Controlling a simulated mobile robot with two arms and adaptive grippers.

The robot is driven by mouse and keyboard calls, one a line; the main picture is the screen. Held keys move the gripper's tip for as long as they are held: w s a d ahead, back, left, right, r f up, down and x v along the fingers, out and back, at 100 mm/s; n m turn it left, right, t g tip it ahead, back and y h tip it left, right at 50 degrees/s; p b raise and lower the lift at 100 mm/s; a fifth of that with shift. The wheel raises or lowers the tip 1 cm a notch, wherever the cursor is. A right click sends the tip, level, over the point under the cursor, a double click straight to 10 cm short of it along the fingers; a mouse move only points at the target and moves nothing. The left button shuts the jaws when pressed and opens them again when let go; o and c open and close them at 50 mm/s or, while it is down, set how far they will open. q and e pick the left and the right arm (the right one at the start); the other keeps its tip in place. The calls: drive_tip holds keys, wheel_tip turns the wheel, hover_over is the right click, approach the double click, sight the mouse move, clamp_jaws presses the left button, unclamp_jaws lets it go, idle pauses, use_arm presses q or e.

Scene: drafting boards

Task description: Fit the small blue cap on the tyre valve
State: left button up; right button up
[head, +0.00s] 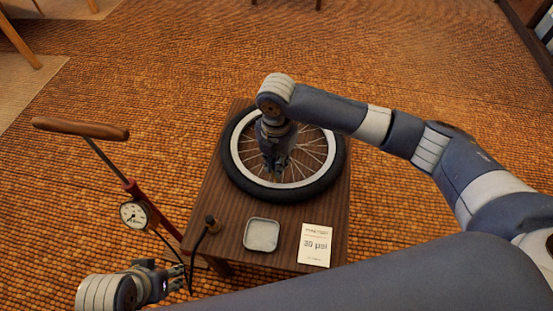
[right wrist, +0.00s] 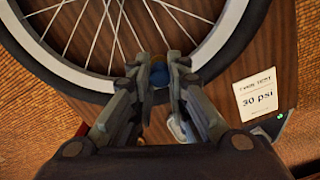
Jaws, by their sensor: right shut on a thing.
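The wheel with its black tyre (head: 333,178) and pale rim lies flat on a small wooden table. My right gripper (head: 276,170) is over the near part of the wheel, inside the rim, pointing down. In the right wrist view its fingers (right wrist: 158,72) are closed on the small blue cap (right wrist: 158,76), which shows as a round blue spot between the tips. The tyre valve cannot be made out; the fingers and cap may hide it. My left gripper (head: 176,279) is at the lower left, beside the table; its finger opening is unclear.
A square pale dish (head: 261,235) and a card reading 30 psi (head: 314,245) lie on the near part of the wooden table (head: 215,192). A red floor pump with a wooden handle (head: 80,128) and gauge (head: 134,214) stands to the left. Its black hose end rests near the table's left edge.

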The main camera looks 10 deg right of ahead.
drive_tip(key=shift+f, duration=0.45)
drive_tip(key=o, duration=0.7)
drive_tip(key=shift+o, duration=0.2)
wheel_tip(320, 180, up, 12)
